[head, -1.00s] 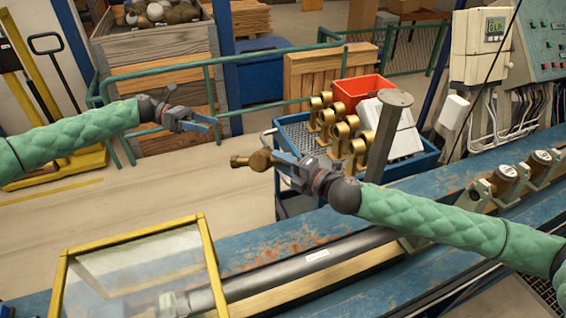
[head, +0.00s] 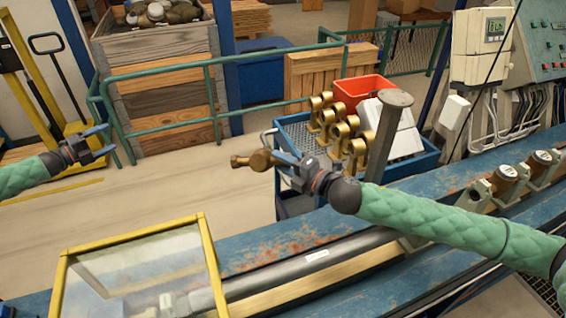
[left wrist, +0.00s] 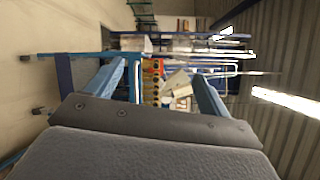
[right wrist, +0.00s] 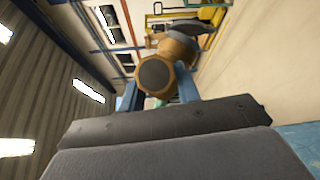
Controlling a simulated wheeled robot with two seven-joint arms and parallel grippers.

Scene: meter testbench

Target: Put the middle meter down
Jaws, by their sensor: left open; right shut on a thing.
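My right gripper (head: 290,163) is shut on a brass meter (head: 260,160) and holds it in the air, left of the blue cart. The meter's pipe end points left in the head view. In the right wrist view the meter (right wrist: 170,70) sits between the fingers, one round end facing the camera. My left gripper (head: 102,141) is open and empty in the air at the left, well apart from the meter. Its two blue fingers also show apart in the left wrist view (left wrist: 165,88). Several brass meters (head: 336,130) stand on the blue cart (head: 295,132).
A red bin (head: 362,90) and white boxes stand on the cart, behind a grey post (head: 385,140). More meters (head: 505,178) sit on the blue bench (head: 280,245) at right. A yellow-framed glass cover (head: 140,265) is at front left. Open floor lies beyond the bench.

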